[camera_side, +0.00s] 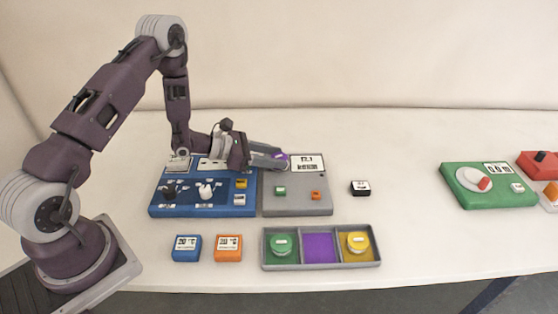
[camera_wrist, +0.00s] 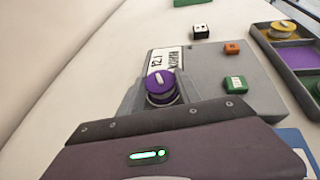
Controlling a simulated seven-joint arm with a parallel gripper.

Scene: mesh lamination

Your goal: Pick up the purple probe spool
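The purple probe spool (camera_wrist: 161,86) has a purple top with a white bar and a pale band below it. It stands between the two grey fingers of my gripper (camera_wrist: 160,96) in the wrist view. The fingers lie close on both sides of it; I cannot tell whether they press on it. In the side view my gripper (camera_side: 273,156) reaches right, low at the back edge of the grey panel (camera_side: 296,208), and a bit of the purple spool (camera_side: 281,155) shows at the fingertips. The spool's underside is hidden.
The grey panel carries a white display (camera_side: 308,162), a green button and an orange button. A blue panel (camera_side: 203,210) lies left of it. A three-part tray (camera_side: 321,265) in front holds green and yellow spools; its purple middle part is empty. A small black block (camera_side: 360,187) stands right.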

